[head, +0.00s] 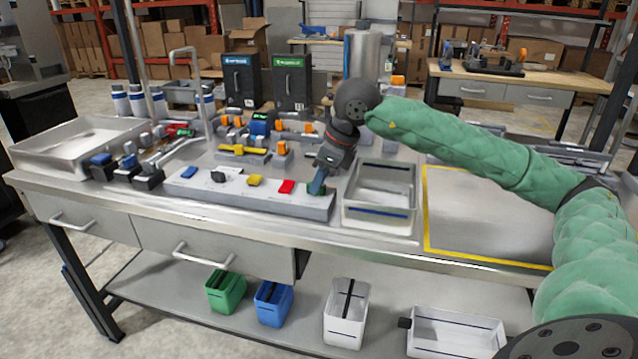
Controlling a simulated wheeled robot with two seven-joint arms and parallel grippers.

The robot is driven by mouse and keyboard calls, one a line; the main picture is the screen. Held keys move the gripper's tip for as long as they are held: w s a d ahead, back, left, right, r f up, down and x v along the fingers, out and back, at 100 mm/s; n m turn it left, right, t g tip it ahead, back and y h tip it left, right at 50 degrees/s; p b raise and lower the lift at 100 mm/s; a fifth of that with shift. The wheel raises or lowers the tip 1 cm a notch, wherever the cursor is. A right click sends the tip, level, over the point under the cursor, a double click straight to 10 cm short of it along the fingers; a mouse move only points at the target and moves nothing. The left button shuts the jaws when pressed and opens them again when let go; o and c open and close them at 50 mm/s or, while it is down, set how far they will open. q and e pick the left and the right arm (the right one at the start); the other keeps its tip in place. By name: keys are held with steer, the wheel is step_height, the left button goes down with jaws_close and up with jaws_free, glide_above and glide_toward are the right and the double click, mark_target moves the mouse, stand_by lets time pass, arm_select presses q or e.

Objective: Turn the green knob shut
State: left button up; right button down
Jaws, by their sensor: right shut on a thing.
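A long grey dispenser box (248,198) stands at the front of the workbench with a row of coloured knobs on its top. From the left I see a blue knob (188,172), a dark knob (218,177), a yellow knob (254,181) and a red knob (286,187). The green knob (316,190) is at the right end, mostly covered by my right gripper. My right gripper (317,186) points down onto it and is shut on it. The knob's exact turn angle is hidden. My left gripper is not in view.
A grey tray (381,219) stands close to the right of the box. A yellow-outlined area (480,215) farther right is clear. Pipes and orange-capped valves (245,150) crowd the bench behind the knobs. Green (226,292) and blue bins (272,304) sit on the lower shelf.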

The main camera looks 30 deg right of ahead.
stand_by(0.4)
steer(key=c, duration=1.4)
jaws_free()
steer(key=shift+c, duration=0.2)
steer(key=v, duration=0.6)
steer(key=shift+s+r, duration=0.1)
steer(key=shift+r, duration=0.15)
steer(key=shift+s+d+r, duration=0.2)
steer(key=shift+d+r, duration=0.05)
steer(key=shift+r, duration=0.35)
